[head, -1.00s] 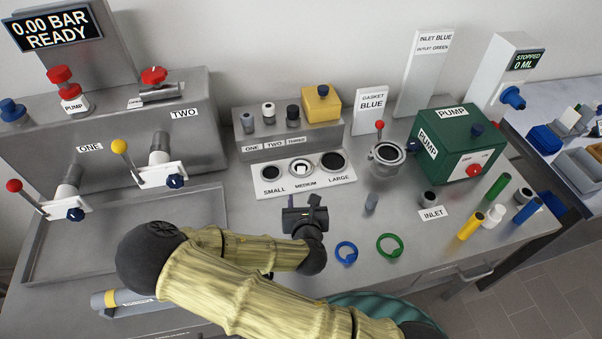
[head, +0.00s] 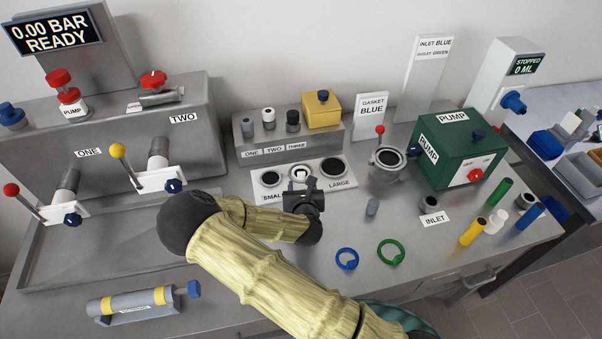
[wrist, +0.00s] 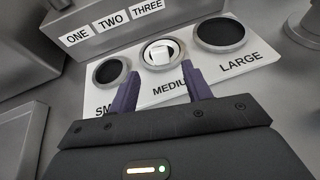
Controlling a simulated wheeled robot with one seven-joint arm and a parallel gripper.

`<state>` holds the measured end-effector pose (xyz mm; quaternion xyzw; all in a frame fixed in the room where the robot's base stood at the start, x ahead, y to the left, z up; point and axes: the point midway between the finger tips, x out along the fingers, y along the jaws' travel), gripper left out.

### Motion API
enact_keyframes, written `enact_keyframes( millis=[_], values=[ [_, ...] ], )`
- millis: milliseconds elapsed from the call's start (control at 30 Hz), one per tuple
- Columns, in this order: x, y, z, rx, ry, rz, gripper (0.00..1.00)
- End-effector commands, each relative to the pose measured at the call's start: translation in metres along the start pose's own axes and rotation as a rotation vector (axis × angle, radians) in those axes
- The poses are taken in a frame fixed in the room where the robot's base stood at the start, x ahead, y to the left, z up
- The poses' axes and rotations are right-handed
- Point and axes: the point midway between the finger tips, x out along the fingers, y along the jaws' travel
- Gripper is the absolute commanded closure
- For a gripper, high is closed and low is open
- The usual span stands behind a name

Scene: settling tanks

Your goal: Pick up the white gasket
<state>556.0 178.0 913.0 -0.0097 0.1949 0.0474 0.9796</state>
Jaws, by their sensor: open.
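A small white piece, which I take for the white gasket (wrist: 159,53), sits in the medium round socket of the white sorting plate (wrist: 268,77). In the head view the white gasket (head: 300,172) shows just behind my fingertips. My gripper (wrist: 158,84) is open and empty. Its two dark purple fingers point at the medium socket and stand in front of the piece, with a gap between them. In the head view my gripper (head: 301,186) hides part of the plate and its MEDIUM label. I cannot tell how high the fingertips are above the plate.
The numbered block (head: 290,140) stands right behind the plate. A red-handled round fitting (head: 386,165) and a small grey cylinder (head: 372,207) are to the right. A blue ring (head: 346,259) and a green ring (head: 391,252) lie on clear bench in front.

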Motion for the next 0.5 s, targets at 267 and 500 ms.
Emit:
enact_keyframes(
  millis=[267, 500],
  values=[
    [0.003, 0.000, 0.001, 0.001, 0.000, 0.000, 0.51],
    [0.030, -0.002, 0.006, 0.003, -0.001, -0.001, 0.51]
  ],
)
